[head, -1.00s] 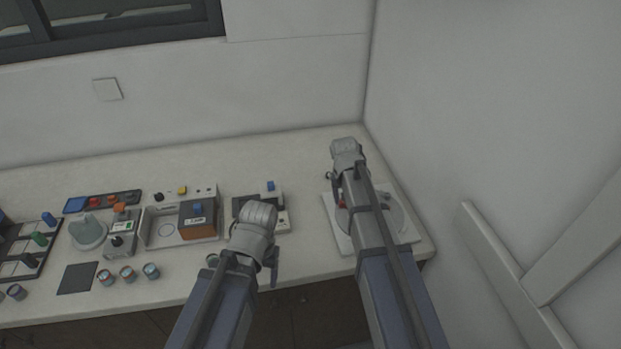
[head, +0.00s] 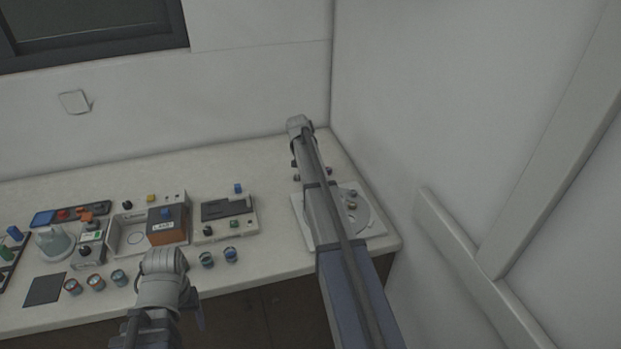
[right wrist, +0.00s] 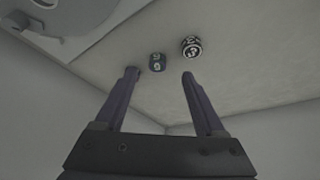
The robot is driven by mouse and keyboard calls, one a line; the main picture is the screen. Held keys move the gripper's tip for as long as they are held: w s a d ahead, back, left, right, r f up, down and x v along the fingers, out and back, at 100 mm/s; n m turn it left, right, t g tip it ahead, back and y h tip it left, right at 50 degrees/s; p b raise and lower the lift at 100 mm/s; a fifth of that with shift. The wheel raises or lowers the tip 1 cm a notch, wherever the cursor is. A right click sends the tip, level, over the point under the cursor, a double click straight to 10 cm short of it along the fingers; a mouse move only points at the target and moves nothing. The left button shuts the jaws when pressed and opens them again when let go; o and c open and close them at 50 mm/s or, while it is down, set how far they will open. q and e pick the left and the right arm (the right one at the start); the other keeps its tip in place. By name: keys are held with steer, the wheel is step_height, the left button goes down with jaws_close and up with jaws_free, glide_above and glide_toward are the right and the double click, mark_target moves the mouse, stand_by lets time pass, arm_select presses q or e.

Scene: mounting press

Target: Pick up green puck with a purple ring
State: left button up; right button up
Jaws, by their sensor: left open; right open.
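My right gripper (right wrist: 160,72) is open, with nothing between its two fingers. Past its fingertips in the right wrist view, a small dark green-blue puck (right wrist: 157,62) and a black-and-white marked puck (right wrist: 191,47) stand on the counter, apart from the fingers. I cannot make out a purple ring on either. In the head view my right arm reaches over the back right of the counter and hides most of its gripper. Small dark pieces show beside that arm, too small to identify. My left gripper (head: 200,313) is open at the counter's front edge, partly hidden by its wrist.
On the counter (head: 262,258) are a grey device (head: 228,216), an orange-and-grey box (head: 168,226), a white plate with a round disc (head: 372,222), and several small pucks (head: 231,255) near the front. A black mat (head: 44,289) lies front left. Walls close the back and right.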

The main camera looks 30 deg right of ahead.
steer(key=shift+d+b+x, duration=0.2)
steer(key=shift+b+x, duration=1.05)
steer(key=shift+x, duration=0.35)
steer(key=shift+d+b+x, duration=0.15)
steer(key=shift+b+x, duration=1.05)
steer(key=shift+x, duration=0.45)
steer(key=shift+w+r, duration=0.1)
steer(key=shift+r, duration=0.1)
jaws_close()
